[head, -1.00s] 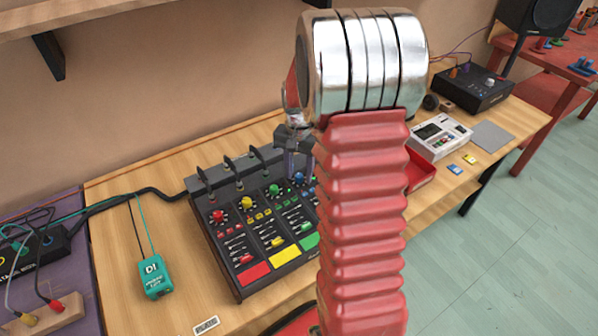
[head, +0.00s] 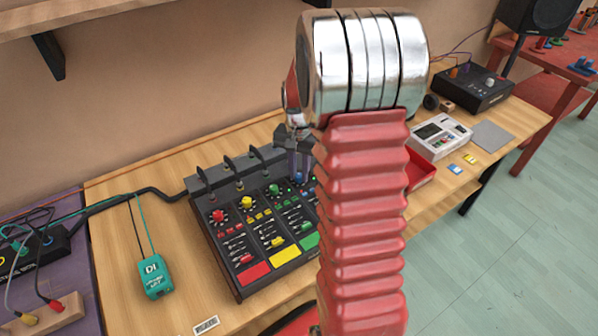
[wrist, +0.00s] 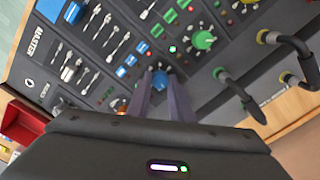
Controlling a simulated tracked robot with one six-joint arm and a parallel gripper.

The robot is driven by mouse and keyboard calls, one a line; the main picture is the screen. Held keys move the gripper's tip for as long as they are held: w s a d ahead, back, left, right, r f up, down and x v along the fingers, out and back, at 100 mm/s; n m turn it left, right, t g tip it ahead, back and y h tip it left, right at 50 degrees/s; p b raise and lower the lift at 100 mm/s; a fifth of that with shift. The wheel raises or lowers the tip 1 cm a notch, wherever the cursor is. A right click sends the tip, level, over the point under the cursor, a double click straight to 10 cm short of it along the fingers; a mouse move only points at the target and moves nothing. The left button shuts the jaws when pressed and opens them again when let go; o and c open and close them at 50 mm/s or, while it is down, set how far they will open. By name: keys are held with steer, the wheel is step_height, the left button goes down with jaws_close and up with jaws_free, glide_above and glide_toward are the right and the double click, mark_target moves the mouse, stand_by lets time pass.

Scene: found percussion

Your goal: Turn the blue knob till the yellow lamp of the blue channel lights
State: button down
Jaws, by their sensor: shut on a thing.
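The blue knob (wrist: 160,80) sits on the dark mixer (wrist: 135,60), with my gripper's two fingers around it in the wrist view. My gripper (head: 300,167) is shut on this knob and comes down on it from above. In the head view the knob (head: 299,179) shows only in part beneath the fingers. The blue channel, with its blue buttons and blue pad (wrist: 73,12), is mostly hidden behind my arm in the head view. I cannot make out a lit yellow lamp beside the blue knob.
The green knob (wrist: 203,40) is close by; the yellow knob (head: 246,203) and red knob (head: 218,215) are farther left. Cable plugs (wrist: 290,42) stand along the mixer's back edge. A red tray (head: 421,172) is to the right. A teal box (head: 155,277) lies left.

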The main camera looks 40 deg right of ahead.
mark_target(299, 175)
steer(key=shift+m, duration=2.7)
steer(key=c, duration=1.6)
jaws_free()
steer(key=shift+r, duration=0.1)
step_height(299, 175, up, 14)
steer(key=shift+f, duration=0.25)
